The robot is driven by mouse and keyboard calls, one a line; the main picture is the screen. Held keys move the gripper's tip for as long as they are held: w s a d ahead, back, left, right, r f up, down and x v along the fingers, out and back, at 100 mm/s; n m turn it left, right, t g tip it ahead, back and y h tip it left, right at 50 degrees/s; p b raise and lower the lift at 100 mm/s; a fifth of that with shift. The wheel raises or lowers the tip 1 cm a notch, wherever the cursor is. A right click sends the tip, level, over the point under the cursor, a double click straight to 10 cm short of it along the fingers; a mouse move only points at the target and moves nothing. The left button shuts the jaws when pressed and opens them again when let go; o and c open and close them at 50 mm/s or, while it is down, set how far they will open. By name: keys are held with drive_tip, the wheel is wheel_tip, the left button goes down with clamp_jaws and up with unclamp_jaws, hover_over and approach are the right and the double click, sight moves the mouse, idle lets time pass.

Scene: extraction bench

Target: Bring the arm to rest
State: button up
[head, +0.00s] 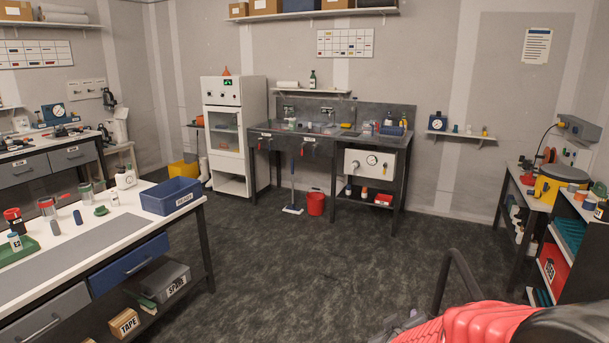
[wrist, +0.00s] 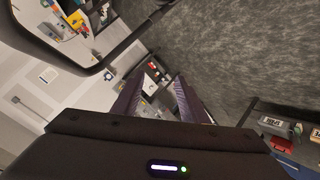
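My gripper (wrist: 164,74) shows in the wrist view as two dark fingers with a clear gap between them. It is open, and nothing is held between the fingers. The wrist view is tilted, with floor at the upper right and pale walls at the left. In the head view only a red and black part of my arm shows at the lower right corner. My gripper is outside that view.
A white-topped bench (head: 95,262) with a blue bin (head: 171,196) stands at the left. A dark sink bench (head: 335,137) and white cabinet (head: 229,125) stand at the back. Shelving (head: 562,215) stands at the right. The middle floor (head: 320,265) is clear; a red bucket (head: 316,204) stands farther back.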

drive_tip(key=s+a+m+g+y, duration=0.2)
drive_tip(key=s+a+g+y, duration=0.3)
drive_tip(key=s+a, duration=0.55)
drive_tip(key=s+d+r+m, duration=0.1)
drive_tip(key=s+d+r, duration=0.2)
drive_tip(key=s+r, duration=0.7)
drive_tip(key=s, duration=0.4)
drive_tip(key=shift+s+r+m, duration=0.15)
drive_tip(key=shift+r+m, duration=0.1)
drive_tip(key=shift+m, duration=0.05)
idle(0.4)
